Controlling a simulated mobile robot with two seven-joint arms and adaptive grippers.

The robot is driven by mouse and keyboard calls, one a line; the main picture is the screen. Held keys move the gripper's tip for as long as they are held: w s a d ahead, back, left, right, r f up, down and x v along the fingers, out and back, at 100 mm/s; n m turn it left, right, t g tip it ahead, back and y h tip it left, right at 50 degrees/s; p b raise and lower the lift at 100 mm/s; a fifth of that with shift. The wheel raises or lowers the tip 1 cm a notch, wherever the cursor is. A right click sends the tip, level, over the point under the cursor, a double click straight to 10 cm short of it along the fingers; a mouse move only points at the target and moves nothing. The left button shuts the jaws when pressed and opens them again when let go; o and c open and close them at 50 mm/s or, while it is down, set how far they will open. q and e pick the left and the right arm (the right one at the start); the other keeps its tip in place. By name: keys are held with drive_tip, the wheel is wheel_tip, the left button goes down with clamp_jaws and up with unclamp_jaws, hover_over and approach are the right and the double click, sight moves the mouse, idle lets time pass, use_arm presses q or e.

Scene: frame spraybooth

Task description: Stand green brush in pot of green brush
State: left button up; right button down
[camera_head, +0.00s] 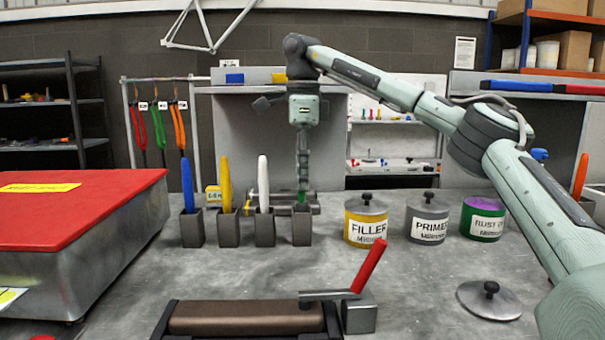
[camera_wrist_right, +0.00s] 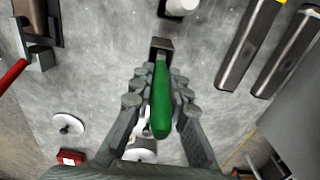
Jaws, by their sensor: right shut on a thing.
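My right gripper (camera_head: 303,180) points down above the fourth dark pot (camera_head: 302,228) in the row. It is shut on the green brush (camera_head: 302,197), which shows as a short green piece just above the pot's rim. In the right wrist view the green brush (camera_wrist_right: 160,100) lies between the fingers of my right gripper (camera_wrist_right: 160,95), and its far end meets a dark square pot (camera_wrist_right: 162,43). I cannot tell whether the brush's lower end is inside the pot. My left gripper is not in view.
Pots with blue (camera_head: 187,185), yellow (camera_head: 226,185) and white (camera_head: 263,185) brushes stand to the left. Filler (camera_head: 366,228), primer (camera_head: 427,228) and green cans (camera_head: 482,226) stand to the right. A red-handled lever (camera_head: 369,266) and roller (camera_head: 240,318) are in front.

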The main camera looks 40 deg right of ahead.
drive_tip(key=shift+f, duration=0.75)
drive_tip(key=c, duration=1.4)
unclamp_jaws()
wheel_tip(320, 180, up, 12)
drive_tip(key=shift+r, duration=0.1)
